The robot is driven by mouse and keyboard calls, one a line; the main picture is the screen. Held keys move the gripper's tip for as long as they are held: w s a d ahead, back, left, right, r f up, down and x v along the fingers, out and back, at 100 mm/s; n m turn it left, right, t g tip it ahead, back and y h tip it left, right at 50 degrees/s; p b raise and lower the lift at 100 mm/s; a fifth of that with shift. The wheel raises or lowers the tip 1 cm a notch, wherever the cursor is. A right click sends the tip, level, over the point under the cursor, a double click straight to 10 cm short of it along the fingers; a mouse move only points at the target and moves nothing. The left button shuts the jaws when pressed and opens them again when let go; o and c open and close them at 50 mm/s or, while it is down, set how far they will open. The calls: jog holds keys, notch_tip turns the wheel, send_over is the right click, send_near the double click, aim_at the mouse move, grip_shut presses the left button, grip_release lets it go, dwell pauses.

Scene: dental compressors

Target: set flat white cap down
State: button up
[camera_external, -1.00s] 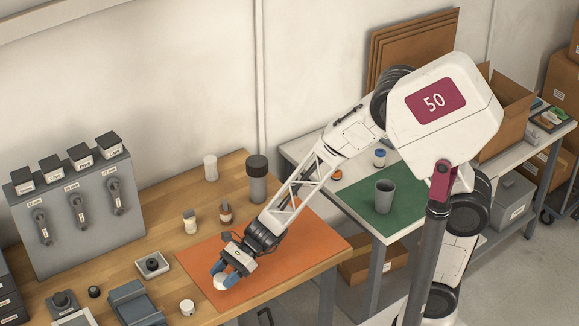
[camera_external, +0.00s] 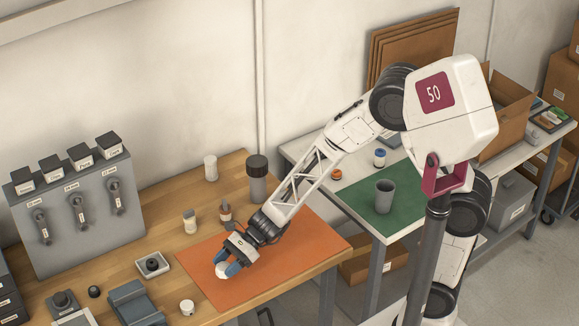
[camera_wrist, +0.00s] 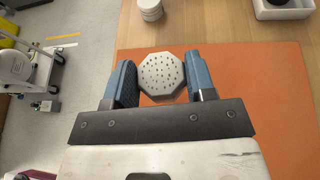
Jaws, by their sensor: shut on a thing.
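The flat white cap (camera_wrist: 161,75) is between the two blue fingers of my gripper (camera_wrist: 162,85) in the wrist view. Its top face has many small dark holes. In the external view my gripper (camera_external: 228,267) is shut on the cap (camera_external: 221,271), over the left part of the orange mat (camera_external: 300,250). The fingers hide most of the cap there. I cannot tell whether the cap touches the mat.
A small white round container (camera_external: 187,308) stands on the wood left of the mat. A white tray with a dark ring (camera_external: 153,265) lies further left. Small bottles (camera_external: 190,221) and a grey dark-lidded cylinder (camera_external: 257,180) stand behind the mat. The mat's right side is clear.

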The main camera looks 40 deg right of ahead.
aim_at(364, 187)
jog(key=w+d+t, duration=0.1)
jog(key=w+d, duration=0.2)
jog(key=d, duration=0.1)
jog(key=w+d+m+t, duration=0.1)
jog(key=w+d, duration=0.3)
jog(key=d, duration=0.1)
jog(key=w+d+m+t, duration=0.1)
jog(key=w+d, duration=0.3)
jog(key=shift+w+d, duration=0.15)
jog(key=shift+d, duration=0.25)
jog(key=w+d+m+t, duration=0.1)
jog(key=w+d, duration=0.1)
jog(key=d, duration=0.4)
jog(key=w+d+m+t, duration=0.1)
jog(key=w+d, duration=0.1)
jog(key=d, duration=0.4)
jog(key=w+d+m+t, duration=0.1)
jog(key=w+d, duration=0.2)
jog(key=d, duration=0.3)
jog(key=shift+w+h, duration=0.1)
jog(key=shift+h, duration=0.3)
jog(key=s+d+m+t+h, duration=0.1)
jog(key=d+m+t, duration=0.1)
jog(key=d, duration=1.6)
jog(key=s+d+m+t+h, duration=0.1)
jog(key=d+m+t+h, duration=0.1)
jog(key=d, duration=1.6)
jog(key=shift+s+f+m+t, duration=0.2)
jog(key=shift+s+m+t, duration=0.1)
jog(key=shift+m+t, duration=0.25)
